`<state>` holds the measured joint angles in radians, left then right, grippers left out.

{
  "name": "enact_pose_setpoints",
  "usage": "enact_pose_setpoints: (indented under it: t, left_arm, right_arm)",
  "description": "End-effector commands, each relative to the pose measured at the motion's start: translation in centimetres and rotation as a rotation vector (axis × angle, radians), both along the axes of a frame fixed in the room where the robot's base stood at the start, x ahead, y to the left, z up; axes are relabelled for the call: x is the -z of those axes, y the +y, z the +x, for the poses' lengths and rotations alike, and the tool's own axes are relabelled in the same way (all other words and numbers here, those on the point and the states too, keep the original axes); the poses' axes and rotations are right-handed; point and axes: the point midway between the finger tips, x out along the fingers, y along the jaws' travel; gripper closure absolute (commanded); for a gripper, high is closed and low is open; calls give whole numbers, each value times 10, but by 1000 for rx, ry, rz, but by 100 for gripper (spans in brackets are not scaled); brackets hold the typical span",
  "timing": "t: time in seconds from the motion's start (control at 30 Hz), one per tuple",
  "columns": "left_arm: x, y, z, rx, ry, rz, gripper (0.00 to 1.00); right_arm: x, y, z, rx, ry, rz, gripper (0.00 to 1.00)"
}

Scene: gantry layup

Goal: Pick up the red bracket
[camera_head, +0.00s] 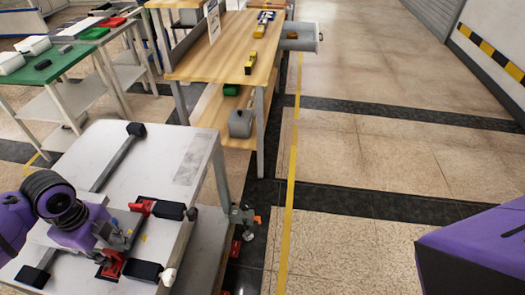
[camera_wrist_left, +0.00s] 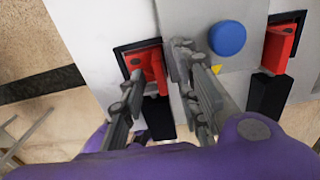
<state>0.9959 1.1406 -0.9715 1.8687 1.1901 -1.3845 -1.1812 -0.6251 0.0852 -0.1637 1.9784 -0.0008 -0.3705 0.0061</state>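Two red brackets sit in dark recesses of the white-topped table. One red bracket (camera_head: 143,207) is beyond my left gripper in the head view, and the other red bracket (camera_head: 110,266) is at its near side. My left gripper (camera_head: 118,238) is low over the table. In the left wrist view, its fingers (camera_wrist_left: 160,72) are apart, with one red bracket (camera_wrist_left: 153,66) showing between the fingertips. I cannot tell whether they touch it. The other bracket (camera_wrist_left: 279,48) stands to the right, clear of the fingers. My right gripper is not in view.
Black blocks lie beside the brackets, one at the table's right edge (camera_head: 168,210). A blue round button (camera_wrist_left: 228,38) is between the brackets. A wooden workbench (camera_head: 215,60) and a green-topped table (camera_head: 70,62) stand behind. The floor to the right is open.

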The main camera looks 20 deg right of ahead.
Motion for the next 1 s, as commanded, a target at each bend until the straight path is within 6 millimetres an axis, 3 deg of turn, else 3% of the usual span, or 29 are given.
enact_pose_setpoints:
  t: [0.03,0.2,0.73,1.0]
  left_arm:
    - [0,0,0,0,0,0,79]
    - [-1,0,0,0,0,0,100]
    - [-6,0,1,0,-3,-1,100]
    - [-38,-4,3,3,-5,-3,100]
  right_arm:
    - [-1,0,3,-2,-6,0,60]
    - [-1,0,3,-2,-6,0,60]
    - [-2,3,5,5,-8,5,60]
    - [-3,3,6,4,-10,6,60]
